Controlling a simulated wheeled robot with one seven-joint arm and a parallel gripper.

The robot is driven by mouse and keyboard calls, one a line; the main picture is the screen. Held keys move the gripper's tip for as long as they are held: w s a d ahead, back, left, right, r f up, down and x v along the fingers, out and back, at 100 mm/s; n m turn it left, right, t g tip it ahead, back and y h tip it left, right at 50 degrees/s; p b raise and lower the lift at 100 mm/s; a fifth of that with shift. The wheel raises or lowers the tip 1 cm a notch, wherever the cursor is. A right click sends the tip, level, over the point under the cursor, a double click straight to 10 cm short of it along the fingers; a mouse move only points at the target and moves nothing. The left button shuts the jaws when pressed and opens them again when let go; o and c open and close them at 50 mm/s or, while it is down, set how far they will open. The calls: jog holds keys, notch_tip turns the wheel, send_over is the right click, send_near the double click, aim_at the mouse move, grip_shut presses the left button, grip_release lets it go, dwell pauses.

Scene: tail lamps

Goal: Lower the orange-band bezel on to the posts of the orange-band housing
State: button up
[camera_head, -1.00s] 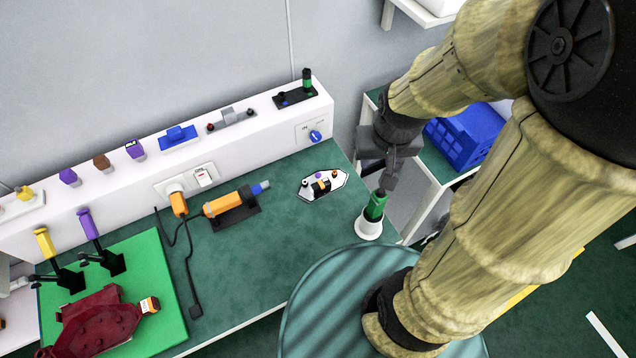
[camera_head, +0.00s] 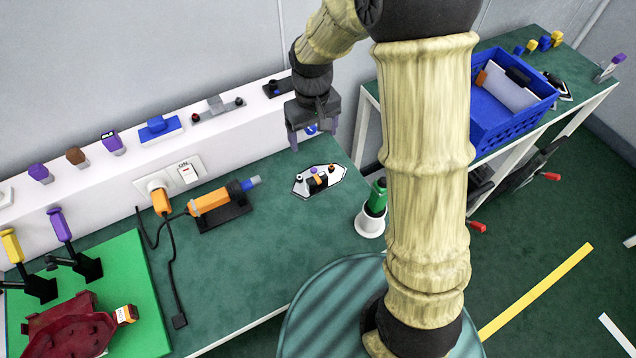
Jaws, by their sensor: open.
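A dark red lamp part (camera_head: 62,328) lies on the green mat at the lower left, cut by the picture edge. A small block with an orange-and-white band (camera_head: 126,314) sits at its right end. I cannot tell whether this is the housing or the bezel; no separate orange-banded ring shows clearly, and posts are too small to make out. My gripper (camera_head: 314,139) is open and empty, fingers down, in front of the white rail's right end and well away from the red part.
A green-handled tool (camera_head: 377,197) stands in a white cup (camera_head: 369,222). A white plate (camera_head: 334,179) with small parts and an orange tool (camera_head: 208,202) lie on the bench. A blue crate (camera_head: 497,138) is right.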

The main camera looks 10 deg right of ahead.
send_over(316, 175)
jog(key=f, duration=1.2)
jog(key=shift+s+a, duration=0.1)
jog(key=shift+a, duration=0.15)
jog(key=shift+f, duration=0.1)
jog(key=shift+d+f, duration=0.2)
jog(key=shift+f, duration=2.4)
jog(key=c, duration=1.1)
